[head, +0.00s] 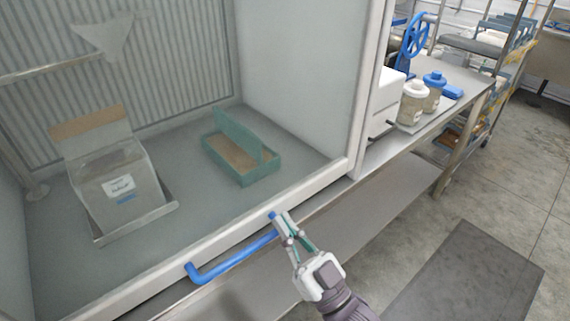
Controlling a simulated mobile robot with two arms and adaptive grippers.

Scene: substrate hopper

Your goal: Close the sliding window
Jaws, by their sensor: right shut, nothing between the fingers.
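The sliding window (327,176) is the clear front of a white-framed cabinet, and its pale lower rail runs diagonally across the picture. A blue bar handle (225,263) is fixed along that rail. My right gripper (280,219) is at the handle's right end, with its fingertips over or against that end. Its fingers are shut with nothing between them. Whether the fingertips touch the handle is hard to tell. My left gripper is not in view.
Inside the cabinet stand a labelled metal hopper (120,190) and a green tray (243,163). To the right, a steel bench (455,82) holds lidded jars (413,104) and a blue handwheel (415,36). A dark mat (470,275) lies on the open floor.

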